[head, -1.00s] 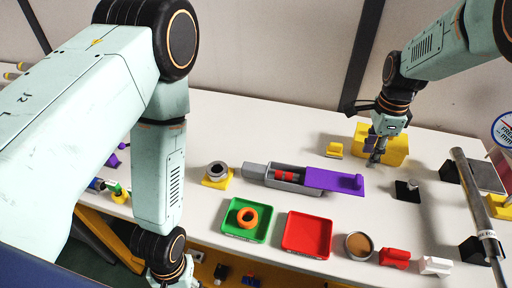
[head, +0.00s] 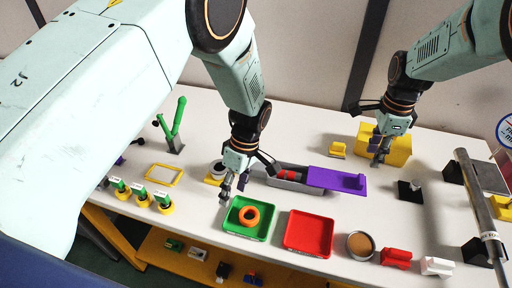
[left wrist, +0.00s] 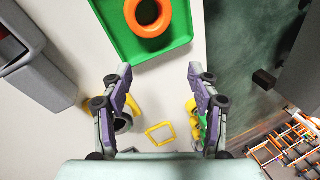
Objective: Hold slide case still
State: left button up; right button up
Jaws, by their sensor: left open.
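The slide case is a grey box (head: 290,186) with a purple sliding lid (head: 336,179) drawn out to the right. Red content (head: 287,174) shows in its open part. My left gripper (head: 232,194) is open and empty, just left of the case's grey end and above the table. In the left wrist view its two fingers (left wrist: 160,75) stand wide apart, and part of the grey case (left wrist: 30,75) shows at the upper left. My right gripper (head: 379,162) points down in front of a yellow block (head: 398,150); its finger opening is unclear.
A green tray (head: 262,232) with an orange ring (head: 249,216) lies close in front of my left gripper. A red tray (head: 309,232) is beside it. A grey ring on a yellow base (head: 216,172) stands just left of the gripper. A metal bar (head: 476,200) stands at the right.

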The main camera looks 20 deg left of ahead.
aim_at(256, 165)
pick_arm(q)
jog(key=w+n+t, duration=0.1)
jog(key=w, duration=0.3)
jog(key=w+d+r+n+t+h, duration=0.1)
jog(key=w, duration=0.4)
jog(key=w+d+r+n+t, duration=0.1)
jog(key=w, duration=0.3)
jog(key=shift+w+r+n+h, duration=0.1)
jog(key=shift+w+n+h, duration=0.05)
jog(key=shift+n+h, duration=0.15)
jog(key=shift+f, duration=3.8)
jog(key=shift+a, duration=0.15)
grip_shut()
jog(key=shift+w, duration=0.1)
